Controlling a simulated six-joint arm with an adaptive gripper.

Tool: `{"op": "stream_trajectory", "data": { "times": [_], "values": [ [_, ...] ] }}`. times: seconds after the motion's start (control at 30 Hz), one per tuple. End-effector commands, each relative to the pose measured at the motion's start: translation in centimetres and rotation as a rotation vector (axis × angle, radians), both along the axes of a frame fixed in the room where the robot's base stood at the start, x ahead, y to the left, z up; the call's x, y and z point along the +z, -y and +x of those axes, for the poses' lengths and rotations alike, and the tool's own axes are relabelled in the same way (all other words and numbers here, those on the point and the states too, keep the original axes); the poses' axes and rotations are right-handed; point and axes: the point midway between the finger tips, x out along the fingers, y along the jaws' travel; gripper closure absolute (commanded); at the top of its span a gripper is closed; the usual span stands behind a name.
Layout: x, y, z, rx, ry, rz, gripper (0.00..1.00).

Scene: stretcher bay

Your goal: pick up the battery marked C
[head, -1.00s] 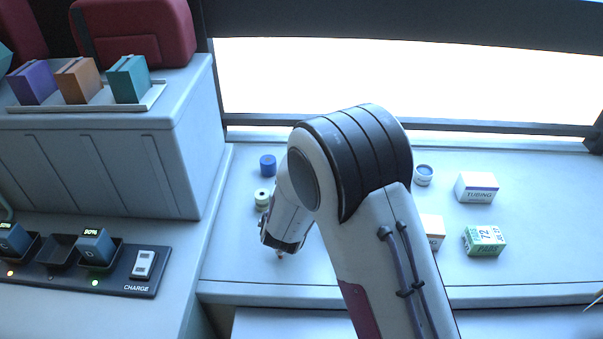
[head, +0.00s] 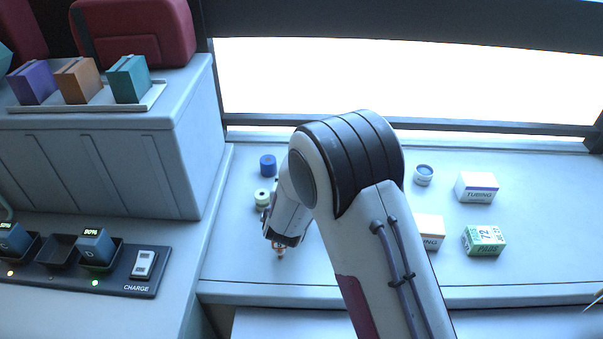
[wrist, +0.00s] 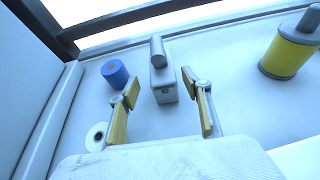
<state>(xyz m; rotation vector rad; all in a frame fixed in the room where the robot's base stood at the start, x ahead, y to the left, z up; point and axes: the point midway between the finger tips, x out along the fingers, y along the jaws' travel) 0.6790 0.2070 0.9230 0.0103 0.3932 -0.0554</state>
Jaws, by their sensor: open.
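Two dark blue-grey batteries sit in the charging dock (head: 136,289) at the left of the head view. The right-hand battery (head: 95,246) has a lit percent display on top and a small mark on its front that I cannot read surely. The other battery (head: 12,240) is cut by the picture's left edge. A slot (head: 60,252) between them is empty. My gripper (wrist: 163,110) is open and empty, with yellow pads apart in the wrist view. In the head view it is over the middle counter, right of the dock, partly hidden by my wrist.
A blue roll (wrist: 115,73), a pale roll (wrist: 96,137), a grey box-like item (wrist: 163,82) and a yellow cylinder (wrist: 290,50) stand on the counter. A tubing box (head: 477,188) and green box (head: 484,241) are right. Coloured blocks (head: 78,80) sit upper left.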

Motion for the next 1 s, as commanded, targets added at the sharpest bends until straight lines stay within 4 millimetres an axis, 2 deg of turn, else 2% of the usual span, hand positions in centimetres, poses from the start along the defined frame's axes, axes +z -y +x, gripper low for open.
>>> {"op": "stream_trajectory", "data": {
  "times": [0.37, 0.8, 1.0],
  "values": [
    [0.0, 0.1, 0.3, 0.000, 0.001, 0.001, 0.51],
    [-0.9, 0.7, 4.1, -0.001, 0.000, 0.001, 0.51],
    [-1.2, 0.8, 5.0, 0.000, 0.001, 0.001, 0.51]
  ]
}}
